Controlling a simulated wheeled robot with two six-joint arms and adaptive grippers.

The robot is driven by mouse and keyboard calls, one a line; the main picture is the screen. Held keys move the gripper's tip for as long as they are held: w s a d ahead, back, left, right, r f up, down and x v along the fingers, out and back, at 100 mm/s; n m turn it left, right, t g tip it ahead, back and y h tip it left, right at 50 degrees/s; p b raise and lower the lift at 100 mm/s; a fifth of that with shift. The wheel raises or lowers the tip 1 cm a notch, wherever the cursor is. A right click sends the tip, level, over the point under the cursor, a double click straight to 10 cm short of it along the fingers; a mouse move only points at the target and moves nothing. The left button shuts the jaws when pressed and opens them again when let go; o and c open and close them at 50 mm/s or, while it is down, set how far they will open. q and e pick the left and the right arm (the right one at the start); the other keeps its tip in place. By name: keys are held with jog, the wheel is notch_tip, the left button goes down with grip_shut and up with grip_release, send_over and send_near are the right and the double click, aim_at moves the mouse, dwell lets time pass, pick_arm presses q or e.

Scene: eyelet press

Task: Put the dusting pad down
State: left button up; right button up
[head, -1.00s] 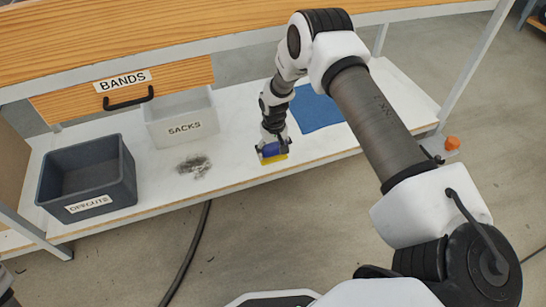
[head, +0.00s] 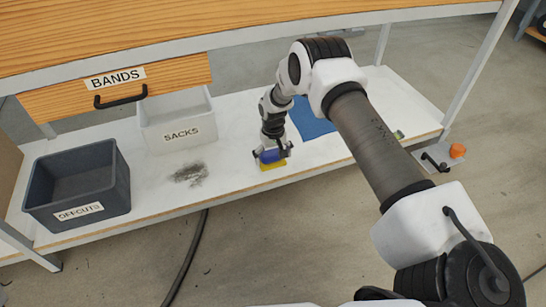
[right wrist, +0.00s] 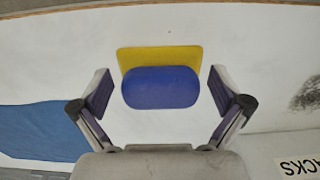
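The dusting pad is a yellow pad (head: 273,165) with a blue rounded grip (head: 270,156). It appears to lie flat on the white lower shelf near its front edge, right of a dark dust patch (head: 190,173). My right gripper (head: 273,154) is just above it, pointing down. In the right wrist view the fingers (right wrist: 158,92) are spread on both sides of the blue grip (right wrist: 161,87), with a gap on each side. The yellow pad (right wrist: 158,58) shows beyond the grip. My left gripper is not in view.
A grey OFF-CUTS bin (head: 78,184) and a white SACKS bin (head: 177,119) stand left on the shelf. A blue cloth (head: 311,118) lies behind the gripper. The BANDS drawer (head: 160,75) hangs above. Shelf between dust and pad is clear.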

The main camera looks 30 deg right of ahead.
aim_at(273, 154)
notch_tip(273, 154, up, 8)
jog(key=p, duration=0.4)
jog(key=shift+f+p, duration=0.15)
jog(key=shift+p, duration=0.15)
jog(key=s+a+f, duration=0.7)
jog(key=s, duration=0.3)
jog(key=s+a+n, duration=0.1)
jog(key=s+a, duration=0.2)
jog(key=s, duration=1)
jog(key=s+a+n, duration=0.1)
jog(key=s+a, duration=0.2)
jog(key=s, duration=1)
jog(key=shift+a, duration=0.4)
jog(key=shift+s+r, duration=0.1)
